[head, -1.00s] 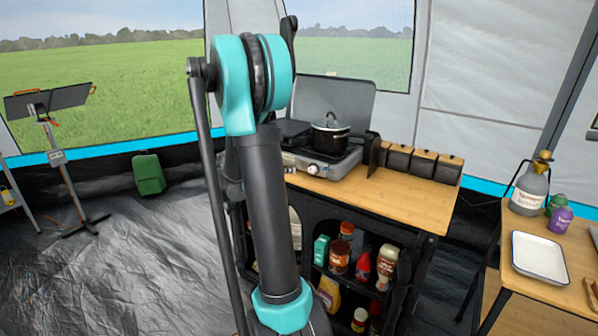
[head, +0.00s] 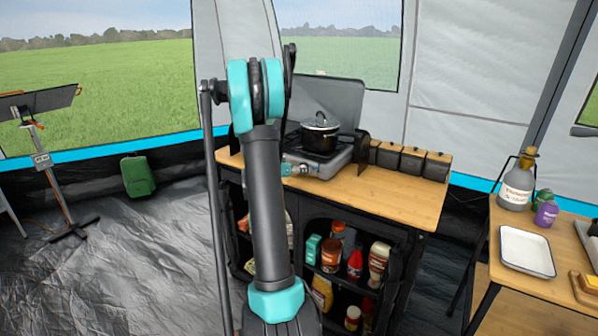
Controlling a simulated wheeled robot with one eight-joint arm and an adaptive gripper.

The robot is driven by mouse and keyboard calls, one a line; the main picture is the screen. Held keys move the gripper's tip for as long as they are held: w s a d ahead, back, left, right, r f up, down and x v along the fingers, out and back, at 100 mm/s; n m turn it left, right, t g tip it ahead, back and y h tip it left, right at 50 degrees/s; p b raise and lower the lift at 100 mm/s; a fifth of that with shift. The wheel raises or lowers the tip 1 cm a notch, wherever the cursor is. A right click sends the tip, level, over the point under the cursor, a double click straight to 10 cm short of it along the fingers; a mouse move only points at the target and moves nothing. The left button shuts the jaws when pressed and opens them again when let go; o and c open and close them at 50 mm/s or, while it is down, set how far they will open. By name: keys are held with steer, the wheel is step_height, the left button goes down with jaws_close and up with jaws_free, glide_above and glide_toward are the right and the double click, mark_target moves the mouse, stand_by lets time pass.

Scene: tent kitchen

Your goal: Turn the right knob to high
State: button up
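The camping stove (head: 330,162) stands on the wooden counter with its grey lid (head: 335,98) raised behind it. A black pot with a lid (head: 320,138) sits on its right burner. My arm rises in front of the counter and hides the stove's left part. A small teal and grey piece, which looks like the end of my arm with my gripper (head: 301,169), shows at the stove's front face. It is too small to tell whether its fingers are open or touch a knob. The right knob cannot be made out clearly there.
The counter (head: 400,196) has bare wood to the right of the stove, with dark canisters (head: 410,158) at the back. Bottles and jars (head: 345,260) fill the shelves below. A side table with a white tray (head: 526,250) stands at the right.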

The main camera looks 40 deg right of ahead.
steer(key=shift+d, duration=0.1)
jaws_close()
stand_by(0.3)
steer(key=n+g+h, duration=0.1)
steer(key=n, duration=0.1)
steer(key=n+g+h, duration=0.1)
steer(key=n, duration=0.1)
steer(key=shift+w+f+n+g, duration=0.2)
steer(key=shift+n+g, duration=0.1)
steer(key=shift+n, duration=0.1)
steer(key=n+g+h, duration=0.1)
steer(key=n, duration=0.1)
steer(key=shift+f+n, duration=0.1)
steer(key=shift+n, duration=0.3)
steer(key=shift+n+h, duration=0.7)
steer(key=shift+n, duration=0.6)
steer(key=shift+f, duration=0.1)
